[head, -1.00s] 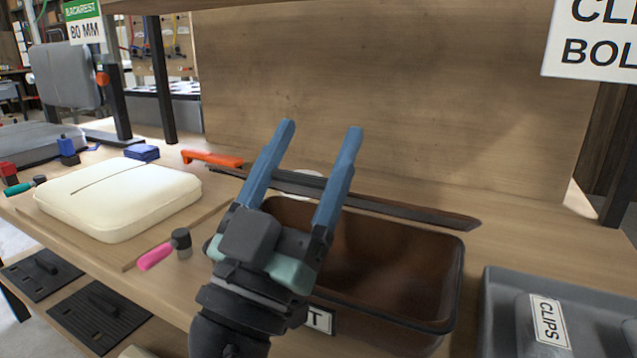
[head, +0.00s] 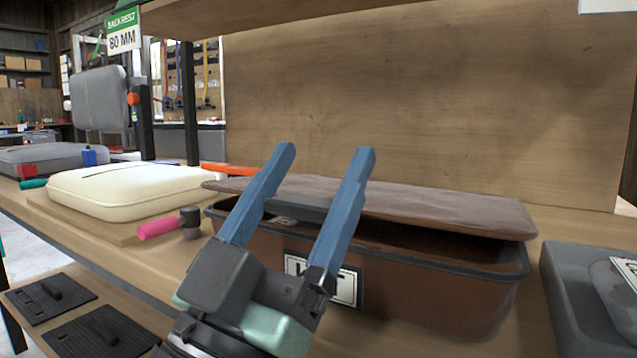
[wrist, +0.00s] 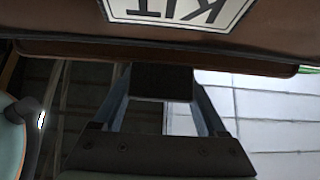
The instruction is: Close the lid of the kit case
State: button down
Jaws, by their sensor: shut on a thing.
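The kit case (head: 440,290) is a brown open-topped box with a white KIT label (head: 345,285) on its front. Its brown lid (head: 430,208) lies over the box, slightly tilted, with a dark gap between lid and rim, clearest at the front right. My gripper (head: 322,155) reaches over the case front from below. A dark grey tab (head: 300,208) at the lid's front edge sits between its blue fingers. In the wrist view, a dark block (wrist: 160,82) fills the space between the fingers, below the upside-down label (wrist: 180,10). The lid's hinge side is hidden.
A cream cushion (head: 125,190) lies on a board at left, with a pink-handled tool (head: 170,225) beside it. An orange-handled tool (head: 228,169) lies behind. A grey bin (head: 585,290) stands close on the right. A wooden panel (head: 420,100) rises behind the case.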

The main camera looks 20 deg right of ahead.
jog(key=shift+a+f+b, duration=0.2)
jog(key=shift+f+b, duration=0.4)
jog(key=shift+f, duration=0.3)
grip_release()
jog(key=b+v, duration=0.1)
jog(key=v, duration=1.2)
jog(key=shift+r, duration=0.1)
